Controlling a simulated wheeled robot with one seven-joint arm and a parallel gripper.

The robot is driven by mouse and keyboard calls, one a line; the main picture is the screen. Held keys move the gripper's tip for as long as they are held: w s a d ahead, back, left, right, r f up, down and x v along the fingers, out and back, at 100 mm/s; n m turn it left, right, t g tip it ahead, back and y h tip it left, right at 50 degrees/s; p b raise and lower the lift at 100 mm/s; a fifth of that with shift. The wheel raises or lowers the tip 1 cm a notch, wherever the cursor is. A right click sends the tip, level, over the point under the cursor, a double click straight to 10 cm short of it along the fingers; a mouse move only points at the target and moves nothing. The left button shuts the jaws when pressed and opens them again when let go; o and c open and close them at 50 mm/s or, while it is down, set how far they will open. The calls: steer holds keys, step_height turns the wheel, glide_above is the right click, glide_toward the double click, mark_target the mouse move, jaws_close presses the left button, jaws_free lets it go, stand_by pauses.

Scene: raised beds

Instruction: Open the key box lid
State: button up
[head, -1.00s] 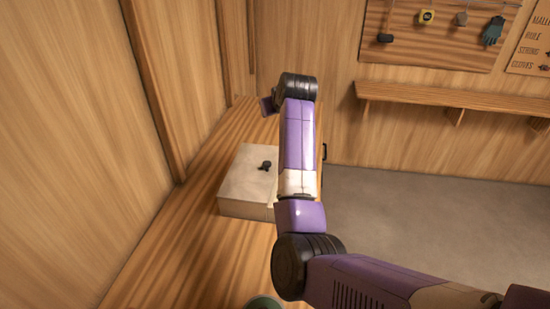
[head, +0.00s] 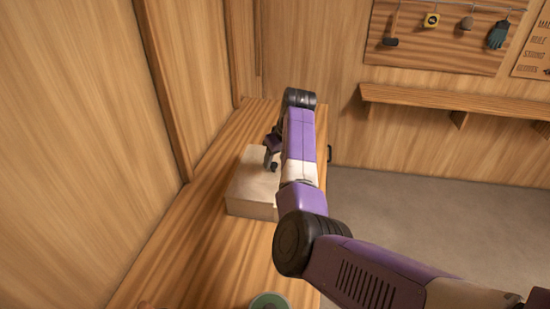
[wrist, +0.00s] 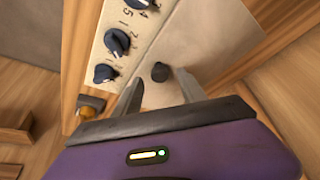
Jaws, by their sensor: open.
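The key box (head: 250,192) is a pale, low box on the wooden bench, and its lid looks shut. A small dark knob (head: 274,167) stands on the lid. My gripper (head: 271,158) is just above the lid at the knob, partly hidden by my arm. In the wrist view my gripper (wrist: 160,78) is open, with its two grey fingers on either side of the dark knob (wrist: 160,71). I cannot tell whether either finger touches it. The pale lid (wrist: 210,45) spreads out beyond the knob.
In the wrist view a pale panel with numbered dark dials (wrist: 117,42) lies left of the lid, with a brass-coloured knob (wrist: 91,106) below. A wooden wall (head: 90,120) borders the bench (head: 185,250) on the left. A green round object (head: 268,301) sits at the near end.

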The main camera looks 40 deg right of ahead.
steer(key=shift+x, duration=0.85)
jaws_close()
stand_by(0.8)
